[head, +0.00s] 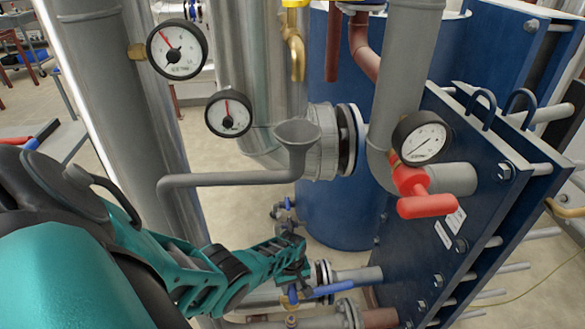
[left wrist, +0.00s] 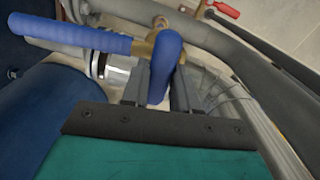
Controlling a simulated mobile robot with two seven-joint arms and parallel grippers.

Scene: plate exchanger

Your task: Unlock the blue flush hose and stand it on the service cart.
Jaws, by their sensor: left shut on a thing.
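My left gripper (head: 293,283) reaches in low at the centre of the head view, among the pipes. In the left wrist view its two fingers (left wrist: 160,88) are shut on a blue lever (left wrist: 164,62), whose end points towards the gripper. A second blue lever (head: 332,288) sticks out to the right of the gripper; in the wrist view a blue lever (left wrist: 80,35) lies to the left. Both meet near a brass-coloured fitting (left wrist: 146,48). I cannot tell clearly which part is the flush hose. A grey-topped surface (head: 70,146) at left may be the service cart.
A grey funnel pipe (head: 230,178) crosses above the gripper. Gauges (head: 228,113) hang on vertical pipes. A red-handled valve (head: 425,206) and the blue plate stack (head: 465,190) stand at right. A blue tank (head: 340,210) stands behind. Pipes crowd the gripper closely.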

